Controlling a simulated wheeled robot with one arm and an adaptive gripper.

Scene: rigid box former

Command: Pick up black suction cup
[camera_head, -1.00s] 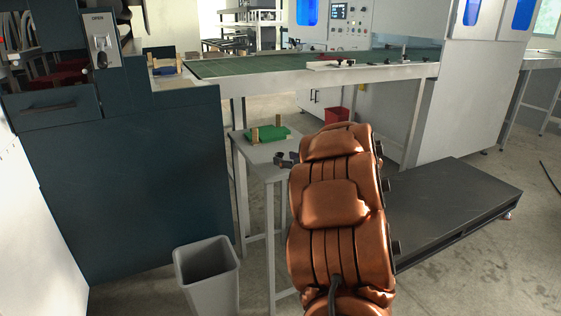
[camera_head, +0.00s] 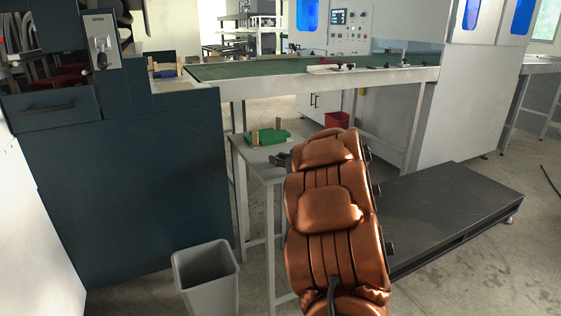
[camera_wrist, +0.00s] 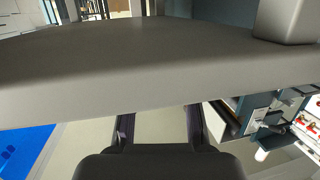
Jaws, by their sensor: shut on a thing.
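My gripper (camera_head: 281,160) shows small and dark above the right side of a small grey table (camera_head: 262,152), partly hidden behind my copper arm. In the wrist view my gripper (camera_wrist: 160,112) has its two dark fingers apart. Their tips meet a large smooth grey thing (camera_wrist: 150,75) that crosses the whole picture, with a rounded part at its upper right. The gripper is shut on this thing; it is too close to tell whether it is the black suction cup. I cannot make out a suction cup in the head view.
A green block (camera_head: 265,138) with wooden pieces lies on the small table, left of my gripper. A green conveyor (camera_head: 300,71) runs behind. A grey bin (camera_head: 206,277) stands front left, beside a dark cabinet (camera_head: 150,190). A low dark platform (camera_head: 450,220) lies right.

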